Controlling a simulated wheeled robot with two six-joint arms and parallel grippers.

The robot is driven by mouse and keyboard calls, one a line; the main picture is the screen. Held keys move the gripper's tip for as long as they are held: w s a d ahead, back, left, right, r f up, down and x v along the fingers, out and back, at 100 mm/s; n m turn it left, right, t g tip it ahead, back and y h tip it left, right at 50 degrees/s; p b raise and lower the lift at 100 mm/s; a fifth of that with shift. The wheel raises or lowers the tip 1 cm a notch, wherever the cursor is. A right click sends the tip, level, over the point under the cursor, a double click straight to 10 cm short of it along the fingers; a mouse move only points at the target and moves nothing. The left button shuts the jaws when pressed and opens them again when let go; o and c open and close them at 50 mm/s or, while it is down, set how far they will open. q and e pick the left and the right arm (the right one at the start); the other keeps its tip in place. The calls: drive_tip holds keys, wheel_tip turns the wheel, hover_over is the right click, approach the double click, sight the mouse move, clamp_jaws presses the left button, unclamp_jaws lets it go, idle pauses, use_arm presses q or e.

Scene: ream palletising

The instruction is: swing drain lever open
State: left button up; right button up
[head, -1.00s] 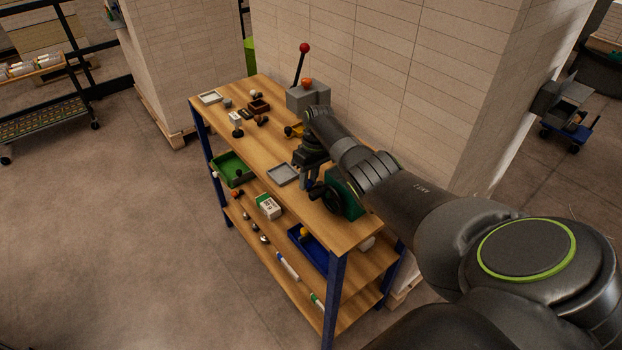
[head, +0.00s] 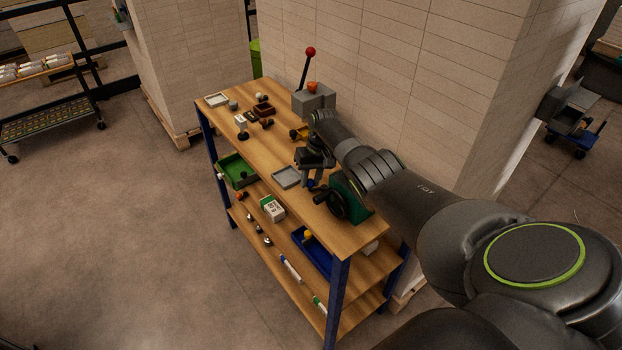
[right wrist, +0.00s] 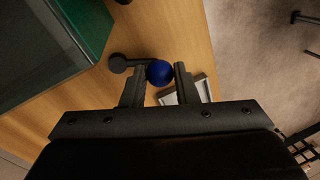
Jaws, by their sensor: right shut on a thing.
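My right gripper (head: 309,178) is over the right half of the workbench, beside the green housing (head: 358,200) with its dark round crank (head: 334,200). In the right wrist view, the gripper (right wrist: 160,80) is shut on a blue ball knob (right wrist: 159,72). A short dark arm with a round end (right wrist: 118,63) joins or lies against the knob's left side; I take this to be the drain lever. The green housing also shows at the upper left there (right wrist: 93,25). In the head view the knob is small and partly hidden by the fingers. My left gripper is not in view.
A grey box (head: 322,100) with a red-knobbed lever (head: 310,52) stands at the back of the bench (head: 262,160). A grey tray (head: 286,177) lies just left of the gripper. Small parts crowd the far end; green and blue bins sit below. A tall pale stack rises behind.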

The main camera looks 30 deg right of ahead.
drive_tip(key=shift+w+r, duration=0.1)
drive_tip(key=o, duration=1)
drive_tip(key=r, duration=0.2)
drive_tip(key=d+r, duration=0.1)
drive_tip(key=r, duration=0.2)
drive_tip(key=shift+d, duration=0.1)
wheel_tip(320, 180, up, 12)
drive_tip(key=b, duration=0.2)
hover_over(314, 188)
drive_tip(key=d, duration=0.2)
drive_tip(key=shift+s+d, duration=0.2)
drive_tip(key=shift+f, duration=0.1)
